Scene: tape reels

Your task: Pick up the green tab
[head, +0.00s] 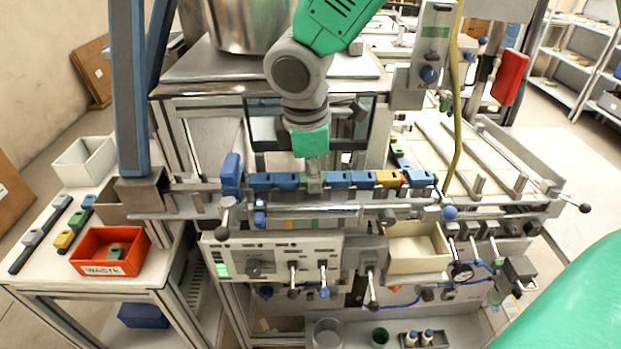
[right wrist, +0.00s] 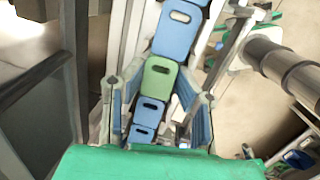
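A row of blue tabs (head: 262,181) sits on the metal rail in the head view, with a yellow tab (head: 388,178) towards its right end. In the right wrist view a green tab (right wrist: 158,78) with a dark slot lies in this row, with blue tabs (right wrist: 180,31) on both sides. My right gripper (head: 314,185) points down over the middle of the row and mostly hides the green tab in the head view. In the right wrist view its fingers (right wrist: 158,92) are open, one on each side of the green tab, with gaps. My left gripper is not in view.
A red waste bin (head: 137,238) holding another green tab (head: 115,252) stands on the left table, near loose tabs and a white bin (head: 112,151). A beige tray (head: 444,262) is right of the control panel (head: 222,243). A yellow hose (head: 455,110) hangs right of the arm.

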